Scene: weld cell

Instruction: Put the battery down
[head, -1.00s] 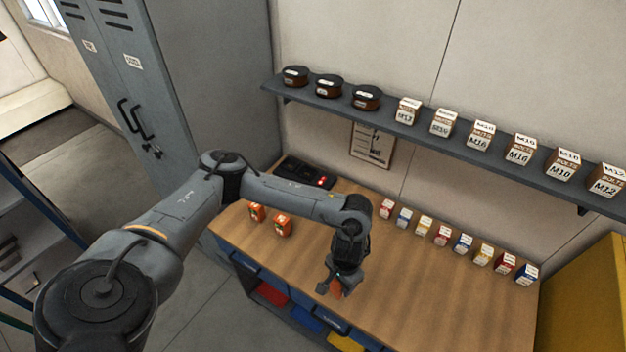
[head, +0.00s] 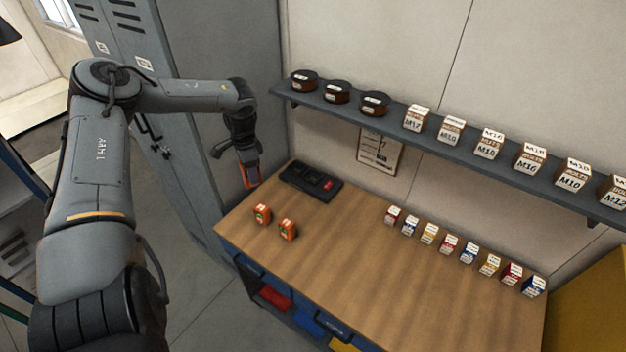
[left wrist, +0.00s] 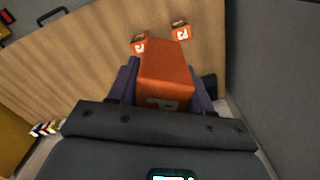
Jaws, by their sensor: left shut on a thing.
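An orange battery (left wrist: 166,72) is between the fingers of my left gripper (left wrist: 166,88) in the left wrist view. In the head view the left gripper (head: 250,180) is shut on this battery, held above the workbench's back left corner, to the left of the black charger (head: 308,184). Only a strip of the held battery's orange shows there. Two more orange batteries (head: 262,214) (head: 288,229) stand on the workbench (head: 370,265) near its left front edge, apart from the gripper. My right gripper is not in view.
A row of small coloured boxes (head: 450,245) stands along the back of the bench. A wall shelf (head: 455,158) above holds black-and-brown tubs and bolt boxes. A grey locker (head: 215,60) stands close behind my left arm. The middle of the bench is clear.

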